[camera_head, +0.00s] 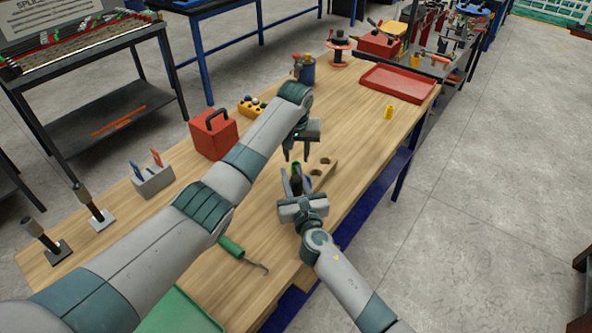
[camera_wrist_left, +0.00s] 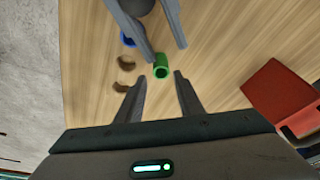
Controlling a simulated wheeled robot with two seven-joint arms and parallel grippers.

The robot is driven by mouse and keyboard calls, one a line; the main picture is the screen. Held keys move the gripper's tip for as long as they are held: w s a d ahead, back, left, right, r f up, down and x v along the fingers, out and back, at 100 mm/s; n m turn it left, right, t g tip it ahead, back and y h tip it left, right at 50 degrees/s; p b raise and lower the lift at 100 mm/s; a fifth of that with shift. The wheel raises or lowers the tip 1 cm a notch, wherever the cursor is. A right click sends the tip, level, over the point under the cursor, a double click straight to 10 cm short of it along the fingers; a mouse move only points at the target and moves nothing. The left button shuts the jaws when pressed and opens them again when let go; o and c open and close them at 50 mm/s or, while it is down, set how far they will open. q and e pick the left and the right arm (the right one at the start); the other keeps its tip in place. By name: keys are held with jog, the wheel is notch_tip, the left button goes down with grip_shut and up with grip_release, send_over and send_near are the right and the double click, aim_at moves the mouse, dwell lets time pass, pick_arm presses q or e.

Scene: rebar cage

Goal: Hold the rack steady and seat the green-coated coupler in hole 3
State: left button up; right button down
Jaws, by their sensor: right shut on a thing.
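The green-coated coupler (camera_head: 295,169) is at the tips of my right gripper (camera_head: 294,182), which is shut on it. It also shows in the left wrist view (camera_wrist_left: 161,67), with its open end facing that camera. The wooden rack (camera_head: 322,172) is just right of it, with two empty holes visible. A blue coupler (camera_head: 308,184) is at the rack's near end, partly hidden by my right gripper. In the left wrist view the blue rim (camera_wrist_left: 127,40) is in line with the two empty holes. My left gripper (camera_head: 298,154) is open and empty above the rack's far side, fingers down.
A red box (camera_head: 213,137) and a grey tool holder (camera_head: 153,180) stand on the table to the left. A green-handled hook (camera_head: 240,252) lies near the front. A yellow piece (camera_head: 388,113) and red tray (camera_head: 398,83) are farther back. Table right of the rack is clear.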

aim_at(296, 162)
pick_arm(q)
jog(key=shift+x, duration=2.1)
jog(key=shift+s+a, duration=0.1)
jog(key=shift+c, duration=0.7)
grip_shut()
